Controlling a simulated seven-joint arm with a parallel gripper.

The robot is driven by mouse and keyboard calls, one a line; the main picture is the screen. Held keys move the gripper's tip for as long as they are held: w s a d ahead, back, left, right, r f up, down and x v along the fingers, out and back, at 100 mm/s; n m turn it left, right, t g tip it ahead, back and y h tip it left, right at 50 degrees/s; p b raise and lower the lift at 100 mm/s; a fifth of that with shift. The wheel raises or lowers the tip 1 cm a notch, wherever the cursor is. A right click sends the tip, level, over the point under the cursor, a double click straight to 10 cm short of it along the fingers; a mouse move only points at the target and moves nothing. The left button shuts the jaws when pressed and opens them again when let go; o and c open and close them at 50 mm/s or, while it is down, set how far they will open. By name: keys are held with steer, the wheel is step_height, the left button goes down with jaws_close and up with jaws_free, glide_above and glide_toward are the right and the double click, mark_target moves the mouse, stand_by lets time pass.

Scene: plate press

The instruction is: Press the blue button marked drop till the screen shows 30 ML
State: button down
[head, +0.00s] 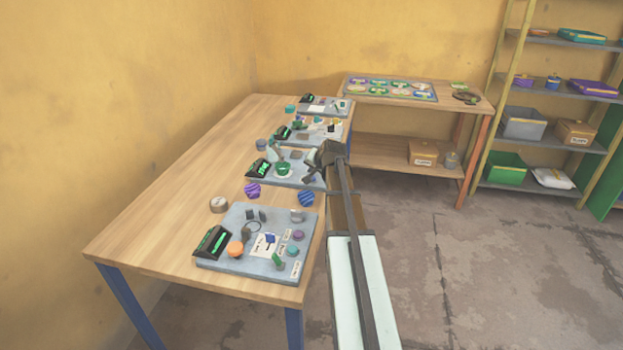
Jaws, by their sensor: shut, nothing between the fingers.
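My gripper (309,178) is at the right side of the middle panel (294,180), at the end of my arm coming from the lower right. It is shut and empty; whether it touches the panel I cannot tell. That panel has a dark screen with green display (258,169) and a green round part (283,169). My arm covers some of its right side. The nearest panel (232,216) has a similar screen (212,242), and a small blue part (270,239) on a white plate. Markings and screen digits are too small to read, so I cannot tell which button is marked drop.
Two more panels with screens (281,132) (307,99) stand farther back on the wooden table (165,220). A purple ball (252,190), a blue striped ball (306,199) and a round tin (218,204) lie between panels. The table's left side is clear. Shelves (545,95) stand at right.

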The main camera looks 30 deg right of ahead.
steer(key=shift+f, duration=0.2)
stand_by(0.6)
steer(key=shift+f, duration=0.25)
steer(key=shift+f, duration=0.4)
stand_by(0.8)
steer(key=shift+r, duration=0.85)
steer(key=shift+r, duration=0.1)
steer(key=shift+r, duration=2.4)
stand_by(1.1)
